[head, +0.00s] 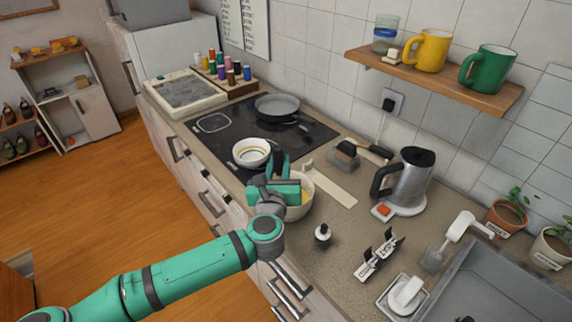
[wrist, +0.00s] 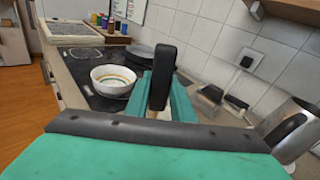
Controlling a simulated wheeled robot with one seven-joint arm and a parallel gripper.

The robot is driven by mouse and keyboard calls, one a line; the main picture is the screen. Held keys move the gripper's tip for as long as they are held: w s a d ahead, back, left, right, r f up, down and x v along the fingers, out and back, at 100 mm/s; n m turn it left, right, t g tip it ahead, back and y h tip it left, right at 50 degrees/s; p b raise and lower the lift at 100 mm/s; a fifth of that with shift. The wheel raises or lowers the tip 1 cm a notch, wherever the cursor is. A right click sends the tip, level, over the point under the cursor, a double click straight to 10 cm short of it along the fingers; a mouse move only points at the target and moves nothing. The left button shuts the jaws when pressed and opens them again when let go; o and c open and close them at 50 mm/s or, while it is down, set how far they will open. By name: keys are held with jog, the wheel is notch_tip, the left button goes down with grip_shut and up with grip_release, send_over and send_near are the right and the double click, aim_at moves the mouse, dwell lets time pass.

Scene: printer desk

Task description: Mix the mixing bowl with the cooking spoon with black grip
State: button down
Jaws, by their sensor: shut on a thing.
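The mixing bowl (head: 299,206) is cream-coloured and stands on the counter near its front edge, with something yellowish inside. My gripper (head: 279,180) is right above it and hides much of its left side in the head view. My gripper is shut on the cooking spoon, whose black grip (wrist: 161,77) sticks up between the fingers in the wrist view. The grip also shows as a dark upright piece in the head view (head: 279,160). The spoon's lower end is hidden, so I cannot tell whether it touches the bowl's contents.
A white striped bowl (head: 251,152) and a grey pan (head: 277,107) stand on the black cooktop (head: 225,128). A cutting board (head: 331,187) and kettle (head: 408,180) are to the right. A small bottle (head: 322,235) stands close in front. A shelf (head: 440,82) hangs above.

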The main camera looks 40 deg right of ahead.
aim_at(280, 149)
jog(key=shift+s, duration=0.95)
jog(key=shift+w+a+r, duration=0.1)
jog(key=shift+w+r, duration=0.15)
jog(key=shift+r, duration=1.25)
jog(key=shift+w+d+r, duration=0.1)
jog(key=shift+w+r, duration=0.1)
jog(key=shift+r, duration=1.25)
jog(key=shift+w+a+r, duration=0.1)
jog(key=shift+w+r, duration=0.15)
jog(key=shift+r, duration=1.25)
jog(key=shift+r, duration=2)
